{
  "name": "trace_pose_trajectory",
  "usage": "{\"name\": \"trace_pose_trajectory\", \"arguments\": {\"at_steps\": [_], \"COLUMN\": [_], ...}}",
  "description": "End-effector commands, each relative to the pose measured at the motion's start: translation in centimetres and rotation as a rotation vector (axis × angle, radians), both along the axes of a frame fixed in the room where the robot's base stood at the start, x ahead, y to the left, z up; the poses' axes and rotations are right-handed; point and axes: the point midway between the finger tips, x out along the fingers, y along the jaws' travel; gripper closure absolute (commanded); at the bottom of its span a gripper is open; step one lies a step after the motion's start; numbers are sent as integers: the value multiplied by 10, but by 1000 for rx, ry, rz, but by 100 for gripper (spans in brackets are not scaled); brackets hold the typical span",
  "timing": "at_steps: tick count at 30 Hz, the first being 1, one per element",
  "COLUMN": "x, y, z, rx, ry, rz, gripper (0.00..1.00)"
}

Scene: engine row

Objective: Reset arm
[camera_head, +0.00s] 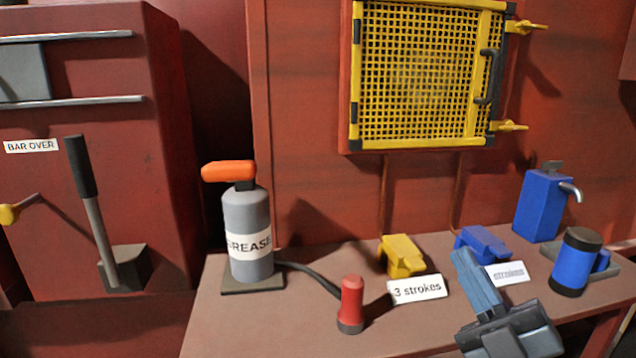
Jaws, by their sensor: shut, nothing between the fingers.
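My gripper (465,258) is at the lower right, a grey body with slate-blue fingers pointing up and away. The fingers are shut with nothing between them. In the picture, the fingertips overlap the area just below the blue block (482,241) and left of its white card (508,273). I cannot tell whether they touch the block or the bench. The rest of my arm is out of the frame.
The bench (240,325) holds a grey grease pump (250,222), a hosed red nozzle (350,302), a yellow block (402,256), a "3 strokes" card (417,289), a blue spouted can (541,205) and a blue cylinder (575,265). Behind hangs a yellow mesh guard (420,75). A lever (95,215) stands left.

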Motion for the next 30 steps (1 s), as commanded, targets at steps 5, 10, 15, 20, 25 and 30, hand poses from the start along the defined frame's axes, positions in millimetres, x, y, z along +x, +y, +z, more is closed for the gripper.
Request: {"name": "trace_pose_trajectory", "arguments": {"at_steps": [5,10,15,20,25,30], "x": [-52,-103,-157,-210,-267,-313], "y": [6,6,3,-2,-10,-19], "z": [-43,-79,-110,-135,-153,-163], "rx": [193,352,487,593,684,742], "ry": [125,257,404,554,719,861], "rz": [-1,-15,-38,-67,-101,-132], "gripper": [100,100,100,100,100,100]}}
